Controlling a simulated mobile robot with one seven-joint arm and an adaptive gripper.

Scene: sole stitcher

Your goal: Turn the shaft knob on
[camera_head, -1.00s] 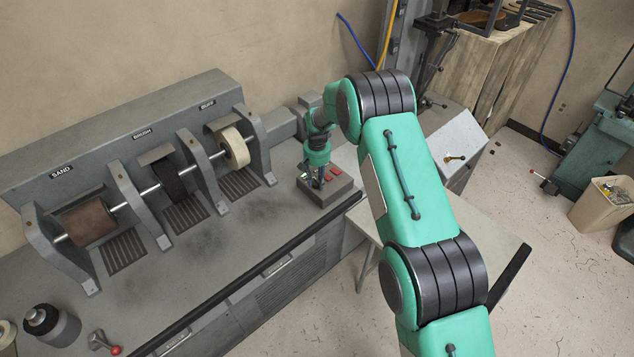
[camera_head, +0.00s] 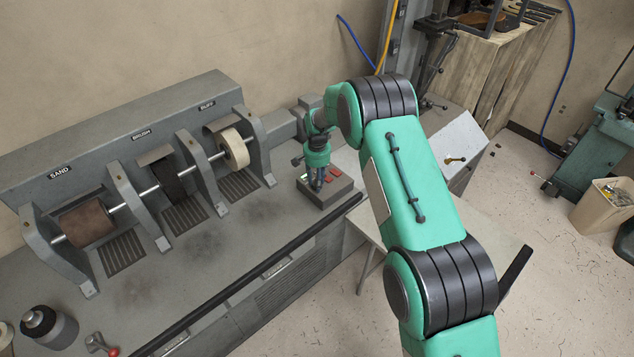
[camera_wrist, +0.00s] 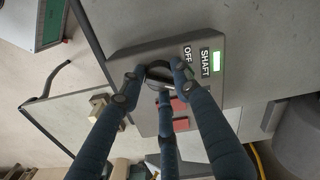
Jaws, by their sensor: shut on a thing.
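The shaft knob (camera_wrist: 158,73) is a dark round knob on a grey control box (camera_head: 318,197), beside labels reading SHAFT and OFF in the wrist view. My gripper (camera_head: 317,187) points down at the box in the head view. In the wrist view my gripper (camera_wrist: 155,78) has its dark fingers closed around the knob, and they hide part of it. A small lit white-green panel (camera_wrist: 217,62) shows beside the SHAFT label. Red buttons (camera_wrist: 179,104) sit on the box near the knob, partly behind a finger.
The machine's shaft with sanding (camera_head: 87,223), brush (camera_head: 168,180) and buff (camera_head: 234,149) wheels stands left of the box. A dark rail (camera_head: 255,274) runs along the bench front. A red-tipped lever (camera_head: 112,351) is at the lower left.

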